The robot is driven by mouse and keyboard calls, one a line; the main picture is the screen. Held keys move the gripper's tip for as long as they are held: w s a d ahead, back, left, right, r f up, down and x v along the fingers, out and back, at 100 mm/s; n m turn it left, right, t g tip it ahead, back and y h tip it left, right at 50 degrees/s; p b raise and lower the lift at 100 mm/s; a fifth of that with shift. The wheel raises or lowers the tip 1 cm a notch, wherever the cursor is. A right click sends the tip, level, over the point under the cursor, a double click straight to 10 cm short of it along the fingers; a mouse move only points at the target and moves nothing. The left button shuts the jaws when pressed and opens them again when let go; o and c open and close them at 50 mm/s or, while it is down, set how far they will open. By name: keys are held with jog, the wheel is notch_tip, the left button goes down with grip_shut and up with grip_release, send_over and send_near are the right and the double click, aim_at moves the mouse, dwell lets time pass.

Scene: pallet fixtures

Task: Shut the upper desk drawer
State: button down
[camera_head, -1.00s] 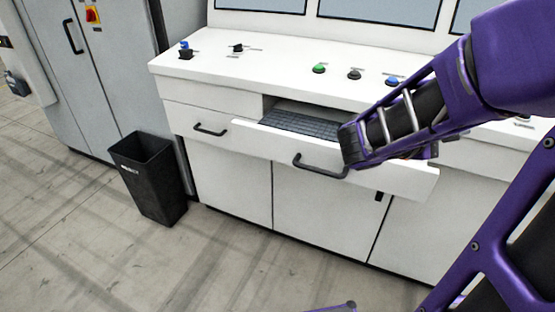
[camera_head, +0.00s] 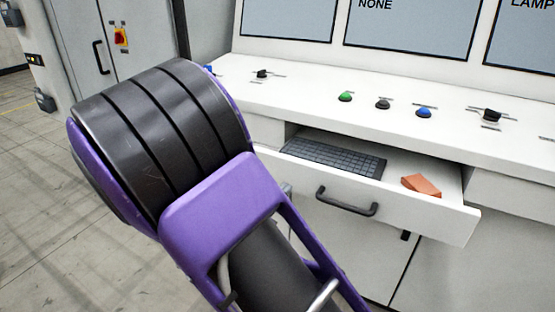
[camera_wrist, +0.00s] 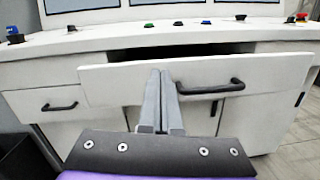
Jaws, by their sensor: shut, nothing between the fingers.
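The upper desk drawer (camera_head: 440,216) stands pulled out in the head view, with its black handle (camera_head: 347,203) on the white front. A dark keyboard (camera_head: 334,157) and an orange block-like thing (camera_head: 421,186) lie inside. The wrist view shows the drawer front (camera_wrist: 120,80) face on, with a dark gap above it and the handle (camera_wrist: 212,88) right of centre. My gripper (camera_wrist: 159,75) is shut and empty, pointing at the front just left of the handle. I cannot tell whether the fingertips touch it.
The white desk top (camera_head: 310,105) carries a green button (camera_head: 345,97), a blue button (camera_head: 424,112) and dark knobs, with screens (camera_head: 412,22) behind. A second, closed drawer (camera_wrist: 45,101) is at the left in the wrist view. A grey cabinet (camera_head: 140,45) stands at the back left.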

aim_at(298, 181)
jog(key=a+f+n+y, duration=0.2)
jog(key=a+f+n, duration=0.15)
jog(key=f, duration=0.35)
jog(key=shift+m, duration=0.45)
jog(key=x, duration=1.3)
jog(key=shift+s+d+b, duration=0.15)
jog(key=shift+d+b, duration=0.2)
jog(key=shift+b, duration=0.05)
